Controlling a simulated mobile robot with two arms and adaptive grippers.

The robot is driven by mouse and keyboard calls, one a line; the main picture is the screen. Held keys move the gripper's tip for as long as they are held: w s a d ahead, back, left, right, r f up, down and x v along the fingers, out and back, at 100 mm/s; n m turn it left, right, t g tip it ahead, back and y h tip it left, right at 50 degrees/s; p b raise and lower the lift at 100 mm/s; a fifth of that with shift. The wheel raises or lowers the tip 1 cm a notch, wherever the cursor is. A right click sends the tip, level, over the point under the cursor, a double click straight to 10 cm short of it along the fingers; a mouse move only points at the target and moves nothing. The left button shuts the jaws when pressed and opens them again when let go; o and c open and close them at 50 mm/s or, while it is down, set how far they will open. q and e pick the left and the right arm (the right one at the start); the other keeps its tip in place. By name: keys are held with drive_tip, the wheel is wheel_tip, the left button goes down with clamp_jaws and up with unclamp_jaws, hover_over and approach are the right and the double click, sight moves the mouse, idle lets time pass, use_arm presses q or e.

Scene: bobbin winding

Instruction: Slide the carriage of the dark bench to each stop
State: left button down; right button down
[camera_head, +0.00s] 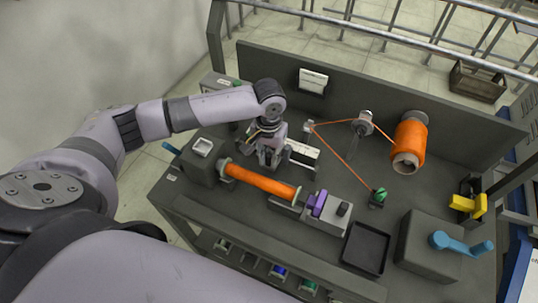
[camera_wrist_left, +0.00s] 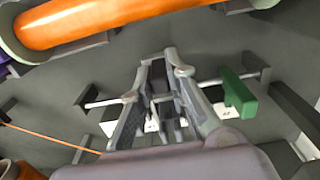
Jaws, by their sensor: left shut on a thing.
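The dark bench (camera_head: 260,215) fills the middle of the head view. My left gripper (camera_head: 268,160) reaches down over its back left part, behind the orange wound bobbin (camera_head: 262,181). In the left wrist view my left gripper (camera_wrist_left: 158,75) is shut on a small grey piece (camera_wrist_left: 162,102), apparently the carriage, which the fingers mostly hide. A thin rail (camera_wrist_left: 100,104) runs across behind the fingers, with a white plate (camera_head: 303,152) beside it. A green block (camera_wrist_left: 238,92) sits near the rail's right end in the wrist view, apart from the fingers. My right gripper is not in view.
An orange supply spool (camera_head: 409,142) stands at the back right, its thread running over a guide wheel (camera_head: 364,122) to a green part (camera_head: 379,196). A purple piece (camera_head: 316,203), an empty black tray (camera_head: 366,247) and a blue crank (camera_head: 460,243) are at the front right.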

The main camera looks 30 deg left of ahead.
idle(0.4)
use_arm(q)
drive_tip(key=shift+a+r+p, duration=0.15)
drive_tip(key=shift+a+p, duration=0.1)
drive_tip(key=shift+p, duration=0.1)
drive_tip(key=a+p, duration=0.3)
drive_tip(key=a, duration=0.1)
drive_tip(key=shift+s+a+p, duration=0.15)
drive_tip(key=shift+a+p, duration=0.05)
drive_tip(key=shift+p, duration=0.15)
drive_tip(key=shift+a, duration=0.25)
drive_tip(key=shift+d, duration=0.1)
drive_tip(key=c, duration=1.6)
unclamp_jaws()
drive_tip(key=shift+o, duration=0.2)
